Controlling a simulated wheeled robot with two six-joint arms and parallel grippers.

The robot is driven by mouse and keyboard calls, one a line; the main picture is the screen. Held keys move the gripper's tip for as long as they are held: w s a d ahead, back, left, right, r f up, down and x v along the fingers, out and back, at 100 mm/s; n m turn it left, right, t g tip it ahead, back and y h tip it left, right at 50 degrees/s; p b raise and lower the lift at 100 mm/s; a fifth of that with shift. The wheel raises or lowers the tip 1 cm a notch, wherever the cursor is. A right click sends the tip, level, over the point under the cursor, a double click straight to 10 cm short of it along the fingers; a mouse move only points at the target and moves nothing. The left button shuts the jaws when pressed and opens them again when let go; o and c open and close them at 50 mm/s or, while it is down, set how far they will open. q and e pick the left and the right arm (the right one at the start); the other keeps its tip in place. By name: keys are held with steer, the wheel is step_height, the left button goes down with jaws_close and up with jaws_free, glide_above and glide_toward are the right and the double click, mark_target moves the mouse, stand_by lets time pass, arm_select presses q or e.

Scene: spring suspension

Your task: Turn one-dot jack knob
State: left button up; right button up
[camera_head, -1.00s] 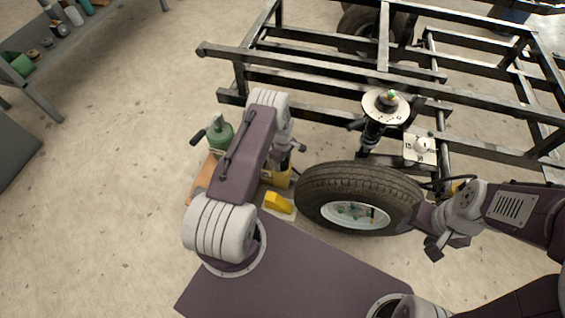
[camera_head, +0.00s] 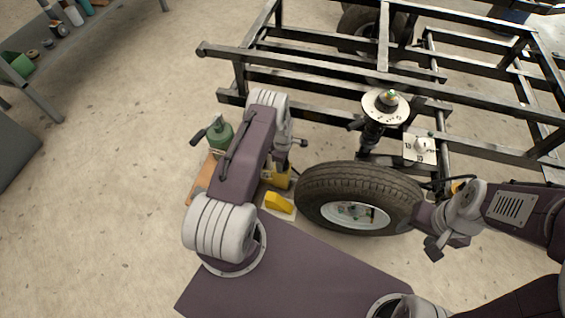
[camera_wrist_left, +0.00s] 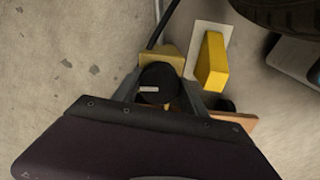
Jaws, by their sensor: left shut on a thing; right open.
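My left gripper (camera_head: 284,163) is low beside the wheel, over a yellow jack body (camera_head: 279,179). In the left wrist view its fingers close around a round black knob (camera_wrist_left: 158,82) with a short white bar on top. The knob sits at the yellow body (camera_wrist_left: 162,59); no dot can be made out on it. My right gripper (camera_head: 440,243) is open and empty at the right side of the tire (camera_head: 340,177).
A yellow block (camera_head: 279,203) on a pale plate lies close to the jack. A green bottle-shaped jack (camera_head: 220,133) stands on an orange-brown board (camera_head: 203,180). The black frame (camera_head: 330,84), strut disc (camera_head: 386,106) and a white marked plate (camera_head: 419,149) are behind.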

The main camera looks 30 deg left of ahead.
arm_select(q)
steer(key=o, duration=1.4)
step_height(320, 180, up, 8)
steer(key=p, duration=0.5)
steer(key=shift+r, duration=0.55)
